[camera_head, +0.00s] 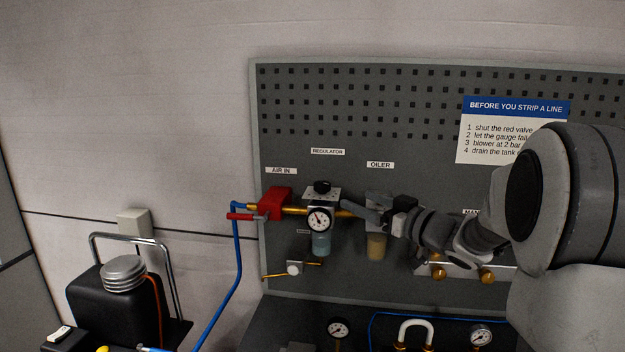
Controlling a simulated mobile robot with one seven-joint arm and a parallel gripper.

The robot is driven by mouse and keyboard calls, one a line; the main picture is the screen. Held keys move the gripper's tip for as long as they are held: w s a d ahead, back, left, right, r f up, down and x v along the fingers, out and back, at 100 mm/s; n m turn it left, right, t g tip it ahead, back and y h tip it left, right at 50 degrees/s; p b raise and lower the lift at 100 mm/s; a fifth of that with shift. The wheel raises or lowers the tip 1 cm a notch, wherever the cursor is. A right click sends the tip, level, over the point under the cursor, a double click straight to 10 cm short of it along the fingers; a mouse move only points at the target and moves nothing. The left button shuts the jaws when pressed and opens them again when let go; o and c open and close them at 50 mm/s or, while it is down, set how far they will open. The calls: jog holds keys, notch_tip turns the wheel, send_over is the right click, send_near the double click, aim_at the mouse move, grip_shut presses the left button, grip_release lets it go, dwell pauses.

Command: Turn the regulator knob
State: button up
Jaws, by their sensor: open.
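The regulator (319,207) is mounted on the grey pegboard under the REGULATOR label, with a small black knob (322,187) on top. A round white gauge (319,220) sits on its front, and a bluish bowl (320,244) hangs below. My gripper (359,208) is just right of the regulator, its fingers pointing left toward it. The gripper is open and nothing shows between its fingers. It is apart from the knob and a little lower in the picture. My gripper and arm partly cover the oiler (376,243) and the pipe behind.
A red valve (274,203) with a red handle and blue hose (237,265) is left of the regulator. A manifold (460,269) with brass fittings is partly behind my arm. Below are a bench with gauges (338,328) and a black tank (113,305) at left. Space above the knob is clear.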

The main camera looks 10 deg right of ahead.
aim_at(317, 182)
jog(key=p+x, duration=0.2)
jog(key=x, duration=1.4)
jog(key=shift+w+a+p, duration=0.2)
jog(key=shift+w+p, duration=0.1)
grip_shut()
